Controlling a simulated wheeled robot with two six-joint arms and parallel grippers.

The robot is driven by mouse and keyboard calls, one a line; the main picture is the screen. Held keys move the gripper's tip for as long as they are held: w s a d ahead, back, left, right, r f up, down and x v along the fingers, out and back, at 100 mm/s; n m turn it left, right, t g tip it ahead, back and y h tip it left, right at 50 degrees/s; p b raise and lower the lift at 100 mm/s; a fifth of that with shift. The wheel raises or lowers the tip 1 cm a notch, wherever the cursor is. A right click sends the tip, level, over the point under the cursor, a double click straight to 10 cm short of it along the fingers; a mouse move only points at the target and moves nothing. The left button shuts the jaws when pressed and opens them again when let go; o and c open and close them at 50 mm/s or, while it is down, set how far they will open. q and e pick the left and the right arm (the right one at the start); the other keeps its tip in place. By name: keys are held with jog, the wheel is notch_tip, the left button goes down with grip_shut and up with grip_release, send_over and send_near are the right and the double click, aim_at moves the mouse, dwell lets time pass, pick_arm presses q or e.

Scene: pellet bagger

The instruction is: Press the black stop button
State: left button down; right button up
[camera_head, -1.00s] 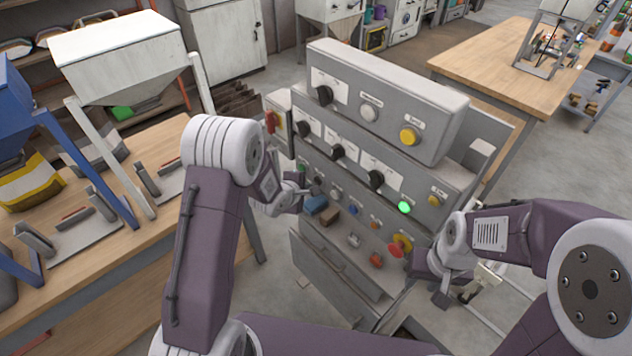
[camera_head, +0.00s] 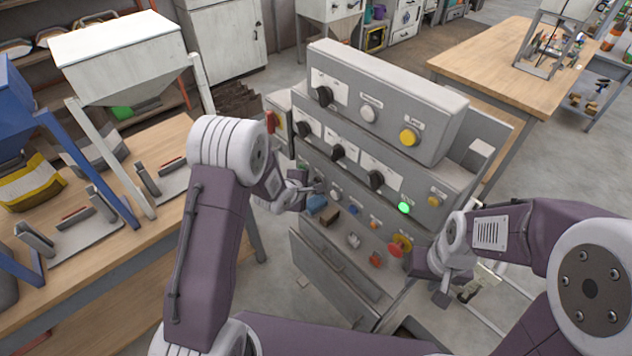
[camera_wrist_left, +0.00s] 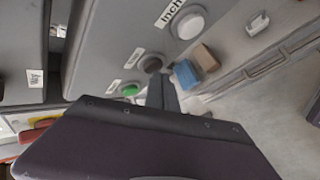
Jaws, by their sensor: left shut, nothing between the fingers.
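The dark stop button (camera_wrist_left: 152,63) is on the lower grey panel in the left wrist view, between a green button (camera_wrist_left: 131,89) and a white button labelled Inch (camera_wrist_left: 188,23). My left gripper (camera_wrist_left: 162,92) is shut and empty, its tips close below the dark button. I cannot tell whether they touch it. In the head view, my left gripper (camera_head: 312,191) is at the panel's left end and partly covers that row of buttons. My right gripper (camera_head: 443,297) is low beside the console's right side, its fingers too small to read.
A workbench (camera_head: 105,265) stands left, with open floor between.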

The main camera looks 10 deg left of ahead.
pick_arm(q)
jog(key=shift+w+d, duration=0.15)
dwell(0.4)
jog(key=shift+s+a, duration=0.45)
jog(key=shift+s, duration=0.15)
jog(key=s+a, duration=0.2)
jog(key=s+a+p, duration=0.1)
jog(key=s, duration=0.1)
jog(key=shift+s+a, duration=0.35)
